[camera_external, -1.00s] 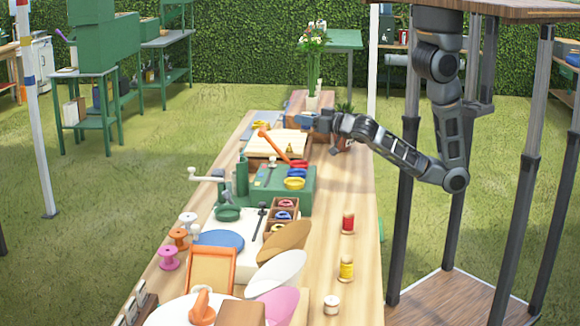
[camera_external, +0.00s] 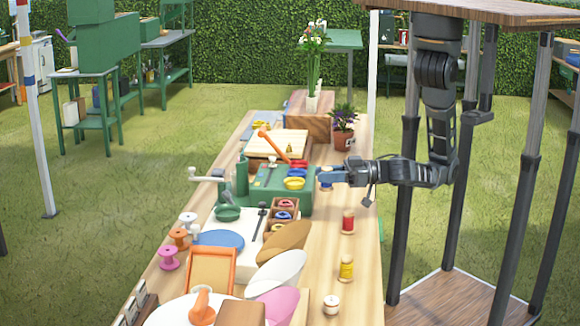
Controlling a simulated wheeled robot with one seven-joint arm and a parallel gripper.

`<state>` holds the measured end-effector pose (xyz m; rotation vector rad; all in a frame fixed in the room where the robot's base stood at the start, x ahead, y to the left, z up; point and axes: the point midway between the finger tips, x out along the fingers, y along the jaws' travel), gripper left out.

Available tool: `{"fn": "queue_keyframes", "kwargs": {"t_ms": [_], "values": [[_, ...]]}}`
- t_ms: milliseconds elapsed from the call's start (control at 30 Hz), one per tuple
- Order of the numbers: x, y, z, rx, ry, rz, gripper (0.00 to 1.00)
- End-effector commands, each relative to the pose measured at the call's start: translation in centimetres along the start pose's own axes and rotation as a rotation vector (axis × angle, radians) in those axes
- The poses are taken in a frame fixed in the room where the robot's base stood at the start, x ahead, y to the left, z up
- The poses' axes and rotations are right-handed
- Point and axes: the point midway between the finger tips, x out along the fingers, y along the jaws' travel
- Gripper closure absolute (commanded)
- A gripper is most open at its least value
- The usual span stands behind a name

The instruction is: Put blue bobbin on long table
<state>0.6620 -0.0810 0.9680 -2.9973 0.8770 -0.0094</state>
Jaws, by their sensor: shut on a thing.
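The long table (camera_external: 358,225) is a light wooden top running away from the camera. My gripper (camera_external: 327,176) is over its right part, beside the green box, and points left. It is shut on the blue bobbin (camera_external: 326,185), which is small, looks upright and shows pale ends above and below the fingers. The fingers hide most of its middle. I cannot tell whether its lower end touches the tabletop.
A red bobbin (camera_external: 347,222), a yellow bobbin (camera_external: 346,268) and a white spool (camera_external: 331,305) stand nearer on the right side. A green box (camera_external: 265,198) with coloured rings is left of my gripper. A potted purple plant (camera_external: 343,130) stands behind it.

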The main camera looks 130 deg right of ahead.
Motion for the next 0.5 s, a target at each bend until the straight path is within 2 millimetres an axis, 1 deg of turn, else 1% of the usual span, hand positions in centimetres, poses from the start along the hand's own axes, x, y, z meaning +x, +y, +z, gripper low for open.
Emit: {"fn": "queue_keyframes", "kwargs": {"t_ms": [33,100,200,267,367,500], "values": [[-0.7,-1.2,0.5,-0.001,-0.002,-0.035,0.96],[-1.3,-2.4,0.8,0.0,-0.002,-0.066,0.96],[-1.9,-3.4,1.1,0.0,-0.002,-0.092,0.96],[-2.1,-4.1,1.4,0.001,-0.002,-0.099,0.96],[-2.3,-5.6,2.3,0.001,-0.002,-0.103,0.96],[-2.7,-8.5,4.0,0.001,-0.002,-0.103,0.96]]}}
